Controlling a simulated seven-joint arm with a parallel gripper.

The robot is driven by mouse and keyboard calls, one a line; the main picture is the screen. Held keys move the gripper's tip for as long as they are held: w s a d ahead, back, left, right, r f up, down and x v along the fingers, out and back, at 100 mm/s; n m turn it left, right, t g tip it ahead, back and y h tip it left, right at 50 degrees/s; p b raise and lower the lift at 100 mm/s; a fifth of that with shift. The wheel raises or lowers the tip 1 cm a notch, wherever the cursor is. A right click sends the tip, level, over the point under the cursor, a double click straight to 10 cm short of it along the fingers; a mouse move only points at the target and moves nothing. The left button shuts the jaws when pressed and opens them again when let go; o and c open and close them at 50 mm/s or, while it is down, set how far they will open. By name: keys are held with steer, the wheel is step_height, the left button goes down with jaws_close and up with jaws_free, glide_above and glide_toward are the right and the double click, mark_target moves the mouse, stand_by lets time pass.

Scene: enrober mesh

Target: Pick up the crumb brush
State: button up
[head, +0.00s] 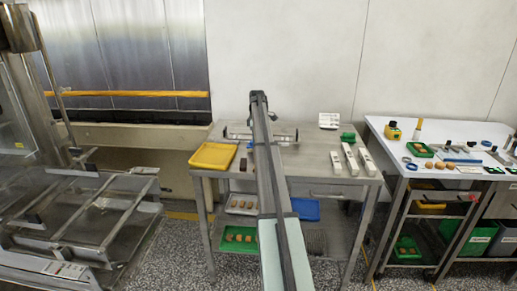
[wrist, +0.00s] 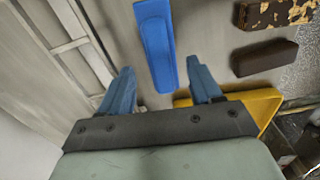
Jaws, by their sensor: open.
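A long blue piece (wrist: 156,45), which looks like the crumb brush, lies lengthwise at the top middle of the wrist view. Its bristles cannot be made out. My gripper (wrist: 161,72) is open, with one blue finger to each side of the lower end of this piece in the picture. I see no contact, and the gap in depth cannot be told.
A yellow tray (head: 213,156) stands at the table's left; its edge shows in the wrist view (wrist: 262,103). A dark brown block (wrist: 264,58) and a patchy brown-and-tan block (wrist: 278,12) lie right of the blue piece. White blocks (head: 351,160) stand at the table's right.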

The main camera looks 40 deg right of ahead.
step_height(320, 180, down, 4)
steer(key=shift+s+f, duration=0.1)
steer(key=shift+s, duration=0.05)
steer(key=shift+c, duration=0.4)
steer(key=c, duration=1)
step_height(320, 180, up, 10)
steer(key=shift+r, duration=0.1)
